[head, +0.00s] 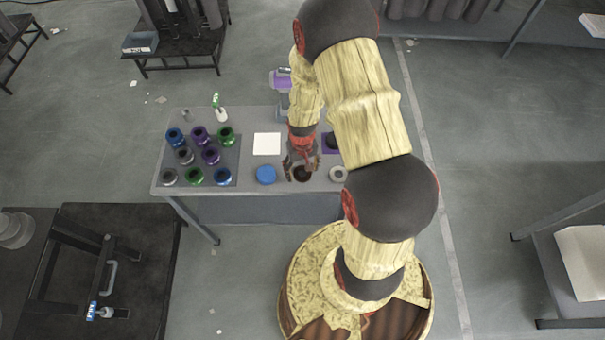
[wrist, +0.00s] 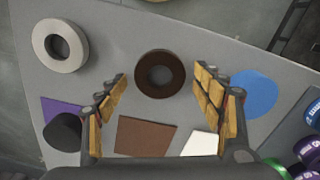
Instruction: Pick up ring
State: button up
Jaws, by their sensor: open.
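A dark brown ring (wrist: 160,74) lies flat on the grey table, and in the wrist view it sits ahead of and between my fingers. A pale grey ring (wrist: 60,46) lies to its left in that view. In the head view the brown ring (head: 302,174) is partly hidden by my gripper (head: 302,162), which hangs over it. The pale ring (head: 338,174) is to its right there. My gripper (wrist: 165,105) is open, with its fingers wide apart and nothing between them; the brown ring is apart from them.
A blue disc (head: 265,175) lies left of the brown ring. Several coloured spools stand on a dark mat (head: 222,156) at the table's left. White (head: 267,144), brown (wrist: 144,137) and purple (wrist: 58,108) squares lie on the table; a dark round object (wrist: 64,131) stands on the purple one.

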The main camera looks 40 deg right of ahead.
jog(key=shift+r, duration=0.1)
jog(key=c, duration=0.3)
jog(key=c, duration=1)
